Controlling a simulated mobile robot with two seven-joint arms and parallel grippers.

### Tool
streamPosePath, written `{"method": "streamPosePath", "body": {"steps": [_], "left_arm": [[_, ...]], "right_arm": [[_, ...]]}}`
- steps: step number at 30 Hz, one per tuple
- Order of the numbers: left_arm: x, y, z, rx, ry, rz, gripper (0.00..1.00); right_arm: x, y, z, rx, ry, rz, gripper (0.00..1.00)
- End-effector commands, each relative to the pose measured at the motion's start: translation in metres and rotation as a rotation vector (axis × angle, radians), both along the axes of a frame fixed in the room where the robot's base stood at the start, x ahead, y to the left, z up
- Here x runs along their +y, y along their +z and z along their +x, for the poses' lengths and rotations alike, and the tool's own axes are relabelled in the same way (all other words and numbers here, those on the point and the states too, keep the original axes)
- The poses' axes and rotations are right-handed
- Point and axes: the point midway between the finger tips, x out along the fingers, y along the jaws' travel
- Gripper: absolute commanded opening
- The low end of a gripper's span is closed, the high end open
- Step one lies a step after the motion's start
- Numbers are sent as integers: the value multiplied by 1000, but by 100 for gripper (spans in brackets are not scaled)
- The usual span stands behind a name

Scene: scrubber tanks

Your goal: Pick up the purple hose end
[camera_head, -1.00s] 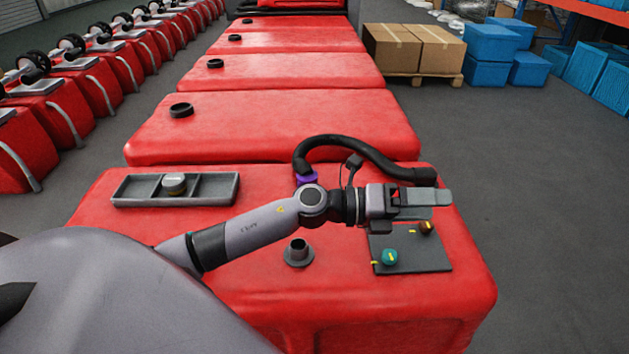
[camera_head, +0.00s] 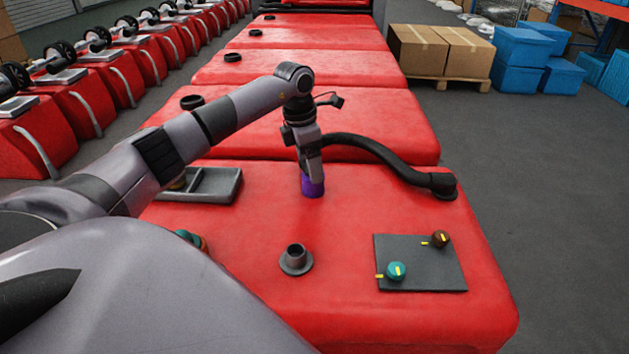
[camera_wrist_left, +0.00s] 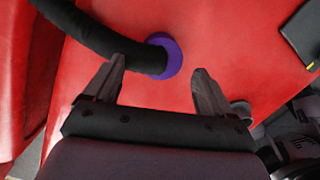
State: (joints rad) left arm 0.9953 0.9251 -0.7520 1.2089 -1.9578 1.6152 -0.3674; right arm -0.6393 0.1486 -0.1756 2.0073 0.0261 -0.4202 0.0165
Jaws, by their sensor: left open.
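The purple hose end (camera_head: 312,187) is a purple collar on a black hose (camera_head: 372,148) that lies over the red tank (camera_head: 360,215). My left gripper (camera_head: 312,172) points down just above it in the head view and hides part of the hose there. In the left wrist view the purple hose end (camera_wrist_left: 168,57) lies ahead of the open fingers, between them in direction. My left gripper (camera_wrist_left: 158,80) is open, and the black hose (camera_wrist_left: 105,38) runs past the tip of its left finger. Whether that finger touches the hose I cannot tell.
A black port (camera_head: 296,258) stands on the tank in front. A dark panel (camera_head: 420,263) with a teal knob (camera_head: 396,271) and a brown knob (camera_head: 440,238) is at the right. A grey tray (camera_head: 215,187) sits at the left, partly behind my arm.

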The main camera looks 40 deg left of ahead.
Motion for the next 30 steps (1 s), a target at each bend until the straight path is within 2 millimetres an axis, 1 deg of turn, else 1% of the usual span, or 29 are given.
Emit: {"method": "streamPosePath", "body": {"steps": [5, 9, 12, 19, 20, 21, 23, 24, 25, 30], "left_arm": [[-2, -17, 2, 1, -1, -2, 84], [-4, -40, 5, 1, -1, -4, 84], [-5, -51, 7, -1, -1, -4, 84], [-5, -54, 8, -4, -1, -3, 84], [-5, -54, 8, -4, -1, -3, 77], [-5, -54, 8, -4, -1, -3, 64], [-5, -54, 8, -4, -1, -3, 45], [-5, -54, 8, -4, -1, -3, 32], [-5, -54, 8, -4, -1, -3, 28], [-5, -53, 8, -4, -1, -3, 28]], "right_arm": [[0, 0, 0, 1, 0, 0, 43], [0, 0, 0, 1, 0, 0, 43], [0, -1, 0, 1, 0, 0, 43], [0, -1, -1, 2, 0, 0, 43], [0, -1, -1, 3, -1, 0, 43], [0, -1, -1, 3, -1, 0, 43], [0, -1, -1, 3, -1, 0, 43], [0, -1, -1, 3, -1, 0, 43], [0, -1, -1, 3, -1, 0, 43], [-1, -1, -1, 3, -1, 0, 43]]}}
